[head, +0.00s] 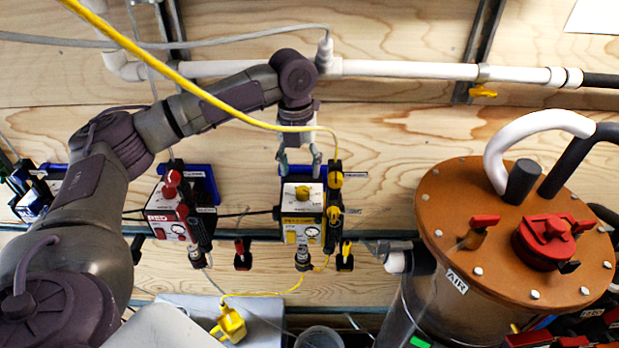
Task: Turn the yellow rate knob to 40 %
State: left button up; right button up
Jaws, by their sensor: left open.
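The yellow-labelled pump box (302,222) is mounted on the wooden wall near the middle of the head view. A small yellow knob (303,192) sits on its white top face. The scale around the knob is too small to read. My left gripper (299,163) is open and empty, its fingers pointing down just above the box in the picture. The fingertips look apart from the knob; the exact gap cannot be told. My right gripper is not in view.
A red-labelled pump box (180,215) is to the left. An orange-lidded tank (520,230) with a red knob stands at the right. A yellow cable (215,95) crosses near my left arm, and a white pipe (400,69) runs behind. A yellow plug (229,324) lies below.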

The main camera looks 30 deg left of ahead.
aim_at(302, 190)
pick_arm(q)
notch_tip(302, 190, down, 4)
jog(key=shift+f+p, duration=0.15)
jog(key=shift+p, duration=0.65)
notch_tip(302, 190, down, 2)
jog(key=shift+w+d+f, duration=0.1)
jog(key=shift+w, duration=0.05)
jog(key=c, duration=0.8)
grip_shut()
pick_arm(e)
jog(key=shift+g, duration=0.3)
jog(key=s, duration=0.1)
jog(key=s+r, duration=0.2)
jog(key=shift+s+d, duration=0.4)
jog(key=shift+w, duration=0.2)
